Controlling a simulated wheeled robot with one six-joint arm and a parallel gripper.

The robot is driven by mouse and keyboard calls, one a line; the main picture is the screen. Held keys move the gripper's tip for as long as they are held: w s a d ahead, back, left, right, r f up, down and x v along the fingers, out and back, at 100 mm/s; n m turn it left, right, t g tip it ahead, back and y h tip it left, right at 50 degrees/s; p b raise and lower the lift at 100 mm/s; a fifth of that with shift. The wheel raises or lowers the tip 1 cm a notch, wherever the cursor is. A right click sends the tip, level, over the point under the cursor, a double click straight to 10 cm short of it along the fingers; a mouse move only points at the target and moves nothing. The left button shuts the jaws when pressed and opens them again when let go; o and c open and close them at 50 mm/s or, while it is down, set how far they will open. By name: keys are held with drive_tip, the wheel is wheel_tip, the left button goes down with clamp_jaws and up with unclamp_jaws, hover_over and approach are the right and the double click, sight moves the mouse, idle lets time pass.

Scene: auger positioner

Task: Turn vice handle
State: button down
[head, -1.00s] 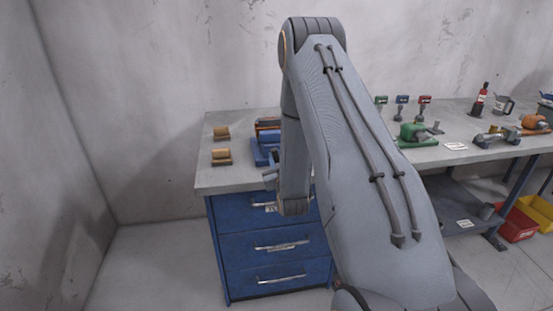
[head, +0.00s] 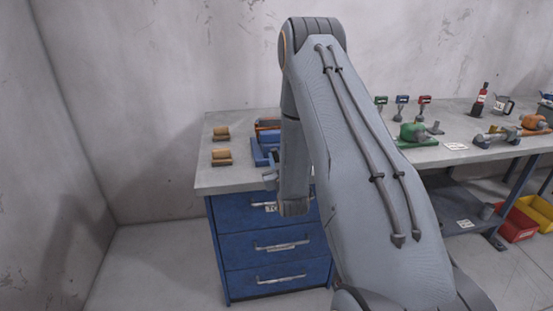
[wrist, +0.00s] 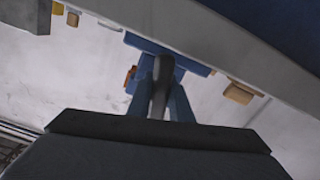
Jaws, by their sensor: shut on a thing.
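The blue vice (head: 262,150) sits at the front edge of the grey bench top, partly hidden behind my arm in the head view. It also shows in the wrist view (wrist: 190,64), beyond my gripper. The vice handle (wrist: 163,70) is a dark bar with a rounded end, between the two fingers in the wrist view. My gripper (wrist: 160,98) is shut on the handle. In the head view my gripper (head: 271,178) is mostly hidden behind my arm, in front of the bench edge.
Two wooden blocks (head: 221,133) (head: 222,156) lie left of the vice. A blue drawer cabinet (head: 240,250) stands under the bench. A green tool (head: 412,131) and an orange one (head: 535,121) sit further right. Floor left of the cabinet is clear.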

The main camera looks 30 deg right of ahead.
drive_tip(key=shift+f, duration=0.1)
drive_tip(key=c, duration=0.6)
unclamp_jaws()
drive_tip(key=shift+s, duration=0.15)
drive_tip(key=b+v, duration=0.2)
drive_tip(key=v, duration=0.5)
drive_tip(key=shift+s+a, duration=0.1)
drive_tip(key=shift+s, duration=0.2)
